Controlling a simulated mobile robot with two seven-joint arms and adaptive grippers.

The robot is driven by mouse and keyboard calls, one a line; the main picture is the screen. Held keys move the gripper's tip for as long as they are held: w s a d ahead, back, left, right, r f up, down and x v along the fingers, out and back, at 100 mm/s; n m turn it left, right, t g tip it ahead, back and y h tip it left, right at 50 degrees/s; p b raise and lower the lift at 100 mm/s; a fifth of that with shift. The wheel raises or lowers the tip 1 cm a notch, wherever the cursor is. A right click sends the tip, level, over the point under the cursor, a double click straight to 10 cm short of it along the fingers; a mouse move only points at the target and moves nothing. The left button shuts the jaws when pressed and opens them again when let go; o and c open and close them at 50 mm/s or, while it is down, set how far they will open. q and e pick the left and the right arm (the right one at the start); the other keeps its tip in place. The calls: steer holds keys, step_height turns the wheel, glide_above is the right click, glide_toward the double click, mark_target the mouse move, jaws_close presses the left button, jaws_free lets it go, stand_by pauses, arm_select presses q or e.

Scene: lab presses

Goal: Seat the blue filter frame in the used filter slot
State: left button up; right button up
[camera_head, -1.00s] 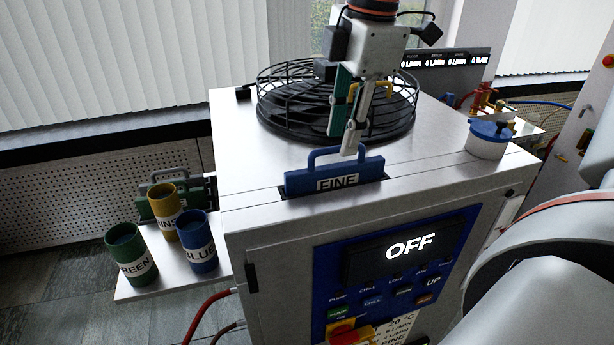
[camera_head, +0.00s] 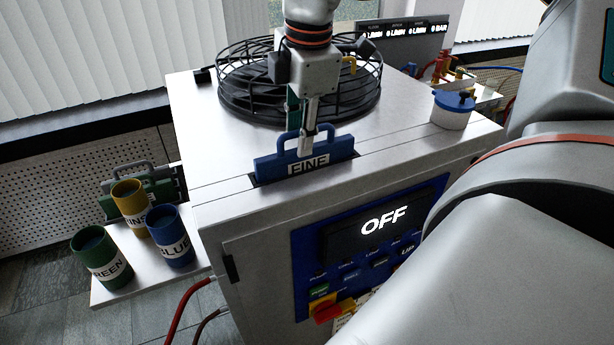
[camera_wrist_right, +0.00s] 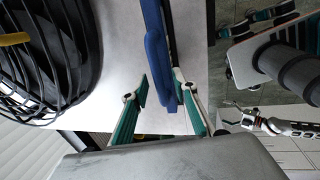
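The blue filter frame labelled FINE (camera_head: 275,169) stands upright in a dark slot (camera_head: 257,182) in the machine's top, its upper part and handle showing. How deep it sits is hidden. My right gripper (camera_head: 308,150) is over the frame, in front of the handle's middle. In the right wrist view its two fingers (camera_wrist_right: 162,88) are apart, with the blue handle (camera_wrist_right: 154,55) between them and a visible gap. A silver jointed piece (camera_wrist_right: 262,122) there may be my left gripper, but I cannot tell. The side rack (camera_head: 180,190) holds a green frame (camera_head: 163,190); which slot is the used one is not readable.
Green (camera_head: 100,258), yellow (camera_head: 131,203) and blue (camera_head: 170,238) cups stand on the left shelf. A black fan grille (camera_head: 245,95) lies behind the frame. A blue-lidded tub (camera_head: 451,112) stands to the right. The machine top between is clear. The display reads OFF.

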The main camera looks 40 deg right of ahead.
steer(key=shift+f, duration=0.1)
jaws_close()
stand_by(0.3)
